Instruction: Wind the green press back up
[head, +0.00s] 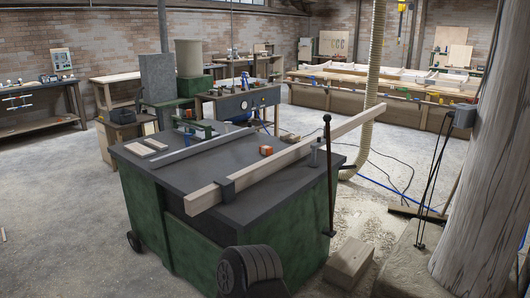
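A green-sided cabinet bench (147,203) with a dark flat top stands in front of me in the head view. A small green frame-like device (196,126) is at its far left corner. It is too small to tell its parts or how far it is wound, and I cannot tell for sure which green thing is the press. A black upright lever with a ball top (329,180) stands at the bench's right front corner. Neither of my grippers is in view.
A long wooden beam (300,150) lies across the bench top and overhangs its right side. A small orange item (266,150) sits behind it. A wooden block (348,262) is on the floor at right, near a thick trunk-like post (485,190).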

